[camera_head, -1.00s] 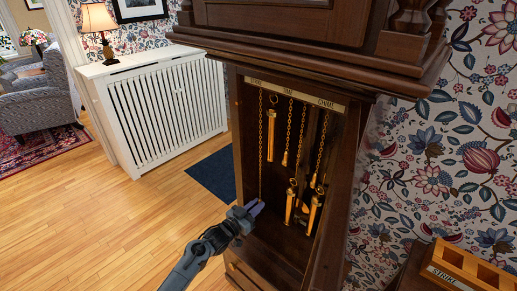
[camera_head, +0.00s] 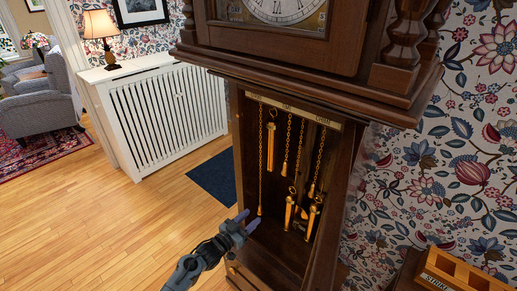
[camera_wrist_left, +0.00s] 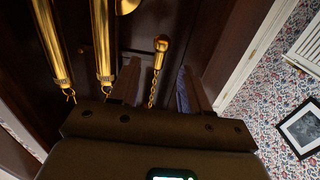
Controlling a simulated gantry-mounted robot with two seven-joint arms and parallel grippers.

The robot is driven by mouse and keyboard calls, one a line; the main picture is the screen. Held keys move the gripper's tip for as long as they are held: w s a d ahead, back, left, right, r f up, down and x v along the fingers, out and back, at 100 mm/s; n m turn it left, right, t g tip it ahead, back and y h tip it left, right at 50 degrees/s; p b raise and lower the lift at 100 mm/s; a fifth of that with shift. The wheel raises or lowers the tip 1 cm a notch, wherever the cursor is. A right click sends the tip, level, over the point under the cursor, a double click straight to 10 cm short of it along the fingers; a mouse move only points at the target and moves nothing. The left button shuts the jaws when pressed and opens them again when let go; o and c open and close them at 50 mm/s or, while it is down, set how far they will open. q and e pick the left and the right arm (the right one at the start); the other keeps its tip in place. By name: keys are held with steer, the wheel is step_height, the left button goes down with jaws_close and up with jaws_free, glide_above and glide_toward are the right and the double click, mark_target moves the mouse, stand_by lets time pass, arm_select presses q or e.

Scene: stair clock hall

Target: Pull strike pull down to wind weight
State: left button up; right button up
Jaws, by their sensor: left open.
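The strike pull (camera_head: 259,211) is a small brass end on a chain at the left of the open clock case, under the strike label (camera_head: 257,97). The brass strike weight (camera_head: 272,137) hangs high beside that chain. My left gripper (camera_head: 246,220) is open, at the case's left front, just left of and below the pull in the head view. In the left wrist view a brass pull (camera_wrist_left: 161,44) and its chain show between the two spread fingers (camera_wrist_left: 160,88); neither finger visibly touches it. My right gripper is not in view.
Two more brass weights, the left one (camera_head: 289,213) and the right one (camera_head: 312,221), hang lower in the case, with their own pulls near them. The dark wooden case side (camera_head: 239,165) stands close to my gripper.

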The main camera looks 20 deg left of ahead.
arm_select(q)
steer(key=p+v, duration=0.6)
steer(key=v, duration=0.2)
steer(key=shift+s, duration=0.1)
stand_by(0.4)
